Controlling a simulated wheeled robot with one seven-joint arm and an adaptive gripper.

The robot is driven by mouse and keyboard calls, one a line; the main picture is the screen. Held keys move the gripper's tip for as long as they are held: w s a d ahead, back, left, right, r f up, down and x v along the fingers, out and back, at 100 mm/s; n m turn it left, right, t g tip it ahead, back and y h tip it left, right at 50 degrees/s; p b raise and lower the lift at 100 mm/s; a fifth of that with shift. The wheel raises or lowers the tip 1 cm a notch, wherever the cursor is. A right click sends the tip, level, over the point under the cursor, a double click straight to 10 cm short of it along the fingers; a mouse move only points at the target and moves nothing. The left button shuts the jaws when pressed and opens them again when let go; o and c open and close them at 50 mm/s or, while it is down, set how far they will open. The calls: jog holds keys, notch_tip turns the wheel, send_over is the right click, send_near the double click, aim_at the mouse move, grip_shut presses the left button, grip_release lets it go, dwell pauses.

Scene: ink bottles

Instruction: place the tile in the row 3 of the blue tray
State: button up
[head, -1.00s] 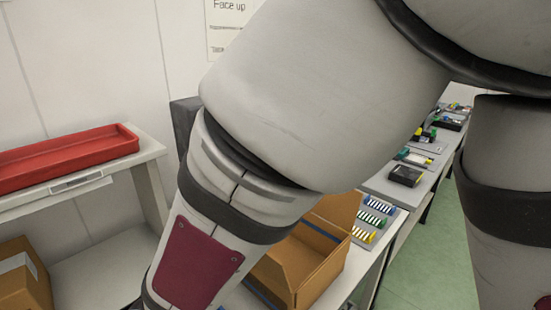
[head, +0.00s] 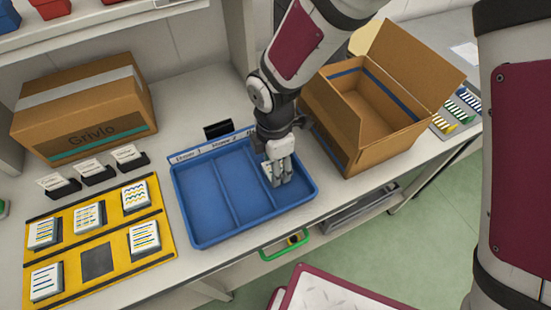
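The blue tray (head: 196,238) lies on the bench in the head view, split by dividers into three long compartments with labels along its back edge.
A yellow board (head: 70,245) left of the tray carries several white tiles and one empty dark square (head: 98,262). An open cardboard box (head: 340,135) stands close on the right. A closed carton (head: 85,105) and small card holders (head: 97,175) are at the left.

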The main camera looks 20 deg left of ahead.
jog(key=shift+f, duration=0.15)
jog(key=o, duration=1.2)
notch_tip(320, 180, up, 12)
jog(key=shift+r, duration=0.2)
